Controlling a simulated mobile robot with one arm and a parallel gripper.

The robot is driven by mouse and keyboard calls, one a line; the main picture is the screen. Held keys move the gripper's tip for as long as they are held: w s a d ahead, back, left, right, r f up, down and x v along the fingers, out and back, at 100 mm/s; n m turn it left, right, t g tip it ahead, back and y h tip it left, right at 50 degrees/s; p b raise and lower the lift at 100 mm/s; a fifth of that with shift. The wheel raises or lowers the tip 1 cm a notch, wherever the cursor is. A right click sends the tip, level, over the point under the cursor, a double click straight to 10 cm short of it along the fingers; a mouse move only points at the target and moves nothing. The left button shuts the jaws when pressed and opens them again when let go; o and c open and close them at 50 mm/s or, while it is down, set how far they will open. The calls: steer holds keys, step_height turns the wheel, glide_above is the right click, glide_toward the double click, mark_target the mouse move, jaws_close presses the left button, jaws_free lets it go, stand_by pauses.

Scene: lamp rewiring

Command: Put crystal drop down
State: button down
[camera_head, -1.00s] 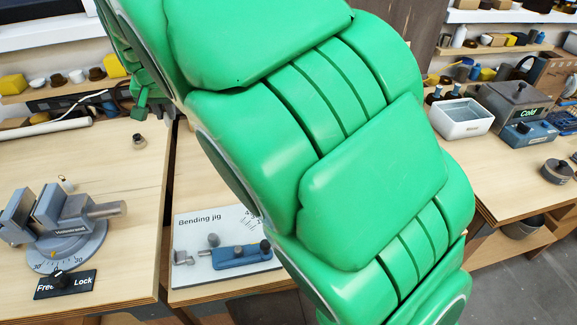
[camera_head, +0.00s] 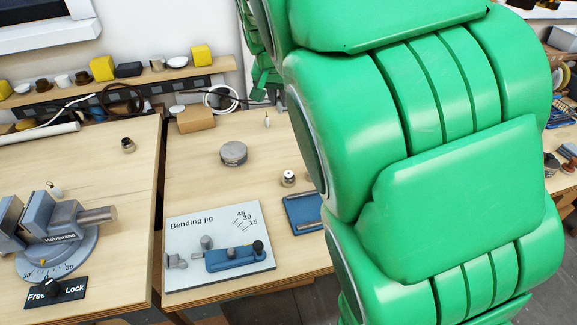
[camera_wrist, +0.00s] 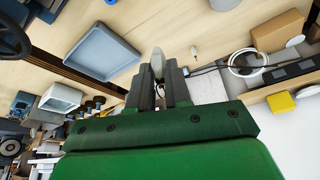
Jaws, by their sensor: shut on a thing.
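My gripper (camera_wrist: 158,92) shows in the wrist view, its dark fingers shut on a pale, pointed crystal drop (camera_wrist: 157,63). The drop's tip sticks out beyond the fingers and its rear part is hidden between them. The held drop appears over the wooden tabletop, and I cannot tell its height above it. A small pale pointed piece (camera_wrist: 195,52) lies apart from it on the wood; a similar one shows in the head view (camera_head: 267,120). In the head view my large green arm hides much of the right side, and I cannot make out the held drop there.
A blue-grey tray (camera_wrist: 84,58) lies left of my gripper in the wrist view. The head view shows a bending jig (camera_head: 190,240), a round grey tin (camera_head: 233,153), a vise (camera_head: 65,232) and a cardboard box (camera_head: 195,119). Bare wood surrounds the tin.

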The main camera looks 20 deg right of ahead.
step_height(320, 180, down, 9)
steer(key=w+f, duration=0.3)
steer(key=w, duration=0.1)
steer(key=w+d+f, duration=0.1)
steer(key=w+f, duration=0.2)
steer(key=w, duration=0.1)
steer(key=w+f, duration=0.3)
steer(key=w, duration=0.1)
steer(key=shift+w+d, duration=0.15)
steer(key=shift+w, duration=0.05)
steer(key=shift+w+f, duration=0.65)
steer(key=shift+f, duration=1.65)
steer(key=shift+f, duration=0.1)
steer(key=c, duration=1.1)
jaws_free()
steer(key=shift+o, duration=0.2)
